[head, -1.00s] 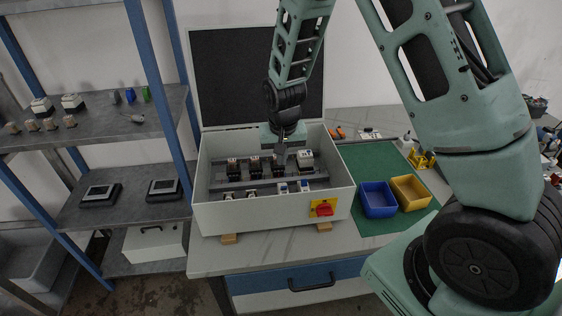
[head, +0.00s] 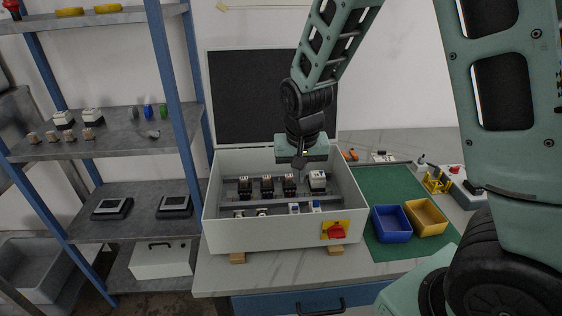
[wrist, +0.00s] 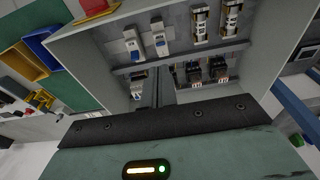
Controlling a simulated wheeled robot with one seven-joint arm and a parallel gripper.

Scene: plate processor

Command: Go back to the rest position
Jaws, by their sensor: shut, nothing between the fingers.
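My gripper (head: 299,165) is over the open electrical box (head: 268,235) in the head view, pointing down at its inside. It is shut and holds nothing. In the wrist view my gripper (wrist: 157,92) shows as dark narrow fingers close together, in front of the box's rails. The box holds several dark and white modules (head: 268,184) on the back rail and small white parts (head: 304,208) on the front rail. A red and yellow switch (head: 336,230) is on the box's front.
A blue bin (head: 391,224) and a yellow bin (head: 427,217) stand on the green mat (head: 380,185) right of the box. A shelf (head: 100,135) with small parts stands at left. The raised box lid (head: 232,100) is behind my gripper.

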